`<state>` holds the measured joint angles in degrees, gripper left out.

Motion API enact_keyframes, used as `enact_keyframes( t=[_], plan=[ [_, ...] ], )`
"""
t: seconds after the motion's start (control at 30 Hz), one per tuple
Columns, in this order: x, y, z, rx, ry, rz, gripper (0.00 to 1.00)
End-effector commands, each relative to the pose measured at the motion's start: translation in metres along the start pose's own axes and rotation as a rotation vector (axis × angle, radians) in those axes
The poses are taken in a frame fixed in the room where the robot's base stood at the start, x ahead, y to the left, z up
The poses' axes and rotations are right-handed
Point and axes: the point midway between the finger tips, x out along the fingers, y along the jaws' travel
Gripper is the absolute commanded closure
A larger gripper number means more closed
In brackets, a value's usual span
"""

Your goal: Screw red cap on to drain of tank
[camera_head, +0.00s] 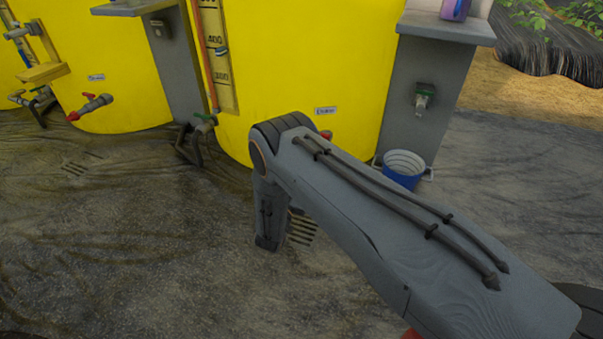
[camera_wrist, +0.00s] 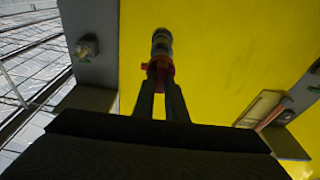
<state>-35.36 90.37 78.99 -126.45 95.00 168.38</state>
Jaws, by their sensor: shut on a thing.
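In the wrist view, my gripper (camera_wrist: 160,88) is shut on the red cap (camera_wrist: 160,69), which shows at the fingertips. The grey drain (camera_wrist: 162,43) of the yellow tank (camera_wrist: 225,50) is in line with the cap, just beyond it. The cap appears to meet the drain's end, but I cannot tell whether it is threaded on. In the head view, my arm hides my gripper and most of the drain. A small red part (camera_head: 326,135) shows at the arm's edge, in front of the yellow tank (camera_head: 300,60).
A blue bucket (camera_head: 403,172) stands by the grey pillar (camera_head: 432,105) to the right, below a tap (camera_head: 422,98). Another yellow tank (camera_head: 110,60) with a red-ended drain (camera_head: 90,106) is at left. A valve (camera_head: 203,122) stands between the tanks. The foreground floor is clear.

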Motion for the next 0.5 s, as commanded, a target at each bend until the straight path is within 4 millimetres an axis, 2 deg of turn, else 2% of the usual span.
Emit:
enact_keyframes(
  t=[0.17,0.2,0.3,0.5],
  plan=[
    [0.0001,0.0002,0.0005,0.001,-0.001,0.000,1.00],
    [0.0001,0.0002,0.0005,0.001,-0.001,0.000,0.82],
    [0.0001,0.0001,0.0004,0.000,-0.001,0.000,0.67],
    [0.0000,0.0000,0.0002,0.000,0.000,0.000,0.67]
  ],
)
